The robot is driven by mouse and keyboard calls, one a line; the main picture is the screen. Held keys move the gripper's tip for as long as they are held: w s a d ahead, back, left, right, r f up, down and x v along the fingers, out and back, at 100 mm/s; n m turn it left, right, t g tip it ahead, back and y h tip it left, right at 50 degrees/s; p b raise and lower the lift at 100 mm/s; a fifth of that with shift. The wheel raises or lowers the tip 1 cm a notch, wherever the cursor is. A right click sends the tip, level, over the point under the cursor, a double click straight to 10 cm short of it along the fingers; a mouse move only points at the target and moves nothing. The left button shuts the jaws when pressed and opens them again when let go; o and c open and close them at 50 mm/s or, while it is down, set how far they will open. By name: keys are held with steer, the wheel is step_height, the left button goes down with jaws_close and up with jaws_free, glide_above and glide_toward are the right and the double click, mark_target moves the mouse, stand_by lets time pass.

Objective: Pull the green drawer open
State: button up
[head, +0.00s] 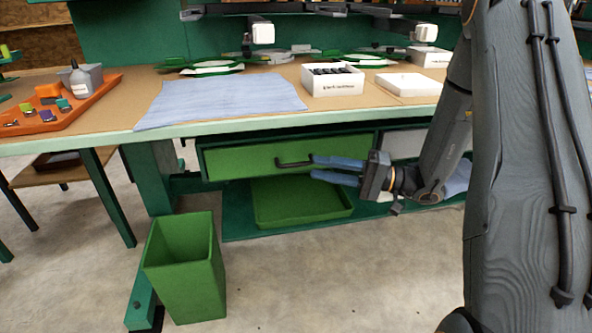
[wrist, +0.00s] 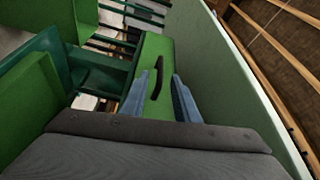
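The green drawer (head: 235,160) sits under the workbench top in the head view. Its front looks about flush with the frame; I see no clear gap. A dark bar handle (head: 293,163) is on its front, and it also shows in the wrist view (wrist: 156,80). My gripper (head: 313,166) has two blue fingers, spread apart and pointing left at the handle's right end. In the wrist view the fingers (wrist: 159,84) lie on either side of the handle, with nothing clamped between them. Whether the tips touch the drawer front is unclear.
A light grey drawer (head: 403,145) is right of the green one. A green tray (head: 263,208) lies on the shelf below. A green bin (head: 186,275) stands on the floor at front left. The bench top (head: 115,118) holds a cloth, boxes and an orange tray. Floor before the drawer is clear.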

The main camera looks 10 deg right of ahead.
mark_target(297, 164)
steer(key=b+x, duration=0.1)
steer(key=x, duration=0.6)
steer(key=shift+a, duration=0.15)
jaws_close()
